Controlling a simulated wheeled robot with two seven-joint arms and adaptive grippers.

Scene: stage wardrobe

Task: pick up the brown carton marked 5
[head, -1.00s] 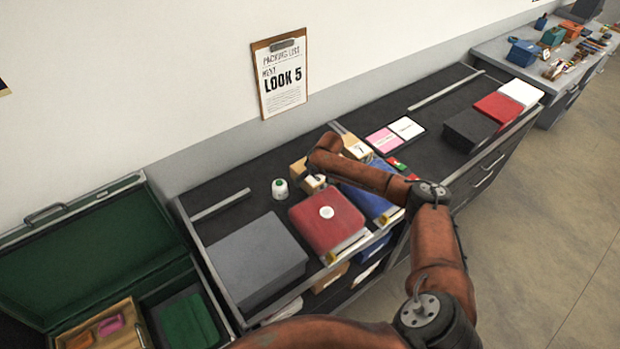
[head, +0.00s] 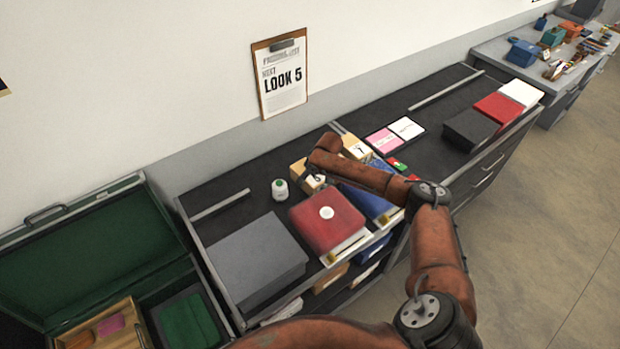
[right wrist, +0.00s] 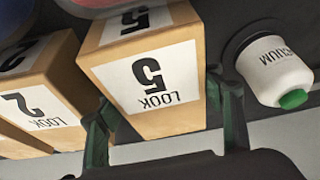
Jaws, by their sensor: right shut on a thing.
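The brown carton marked LOOK 5 (right wrist: 155,75) fills the middle of the right wrist view, with labels on two faces. In the head view the carton (head: 297,172) stands on the dark counter, partly covered by my right forearm. My right gripper (right wrist: 162,100) has one green finger on each side of the carton and is shut on it. In the head view the right gripper (head: 314,174) is mostly hidden by its own arm. I cannot tell any gap under the carton. My left gripper is not in view.
A carton marked LOOK 2 (right wrist: 35,100) stands close beside it in the right wrist view. A white container with a green cap (head: 280,188) is on the other side. A red box (head: 327,222), blue box (head: 372,205) and grey box (head: 257,258) lie in front.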

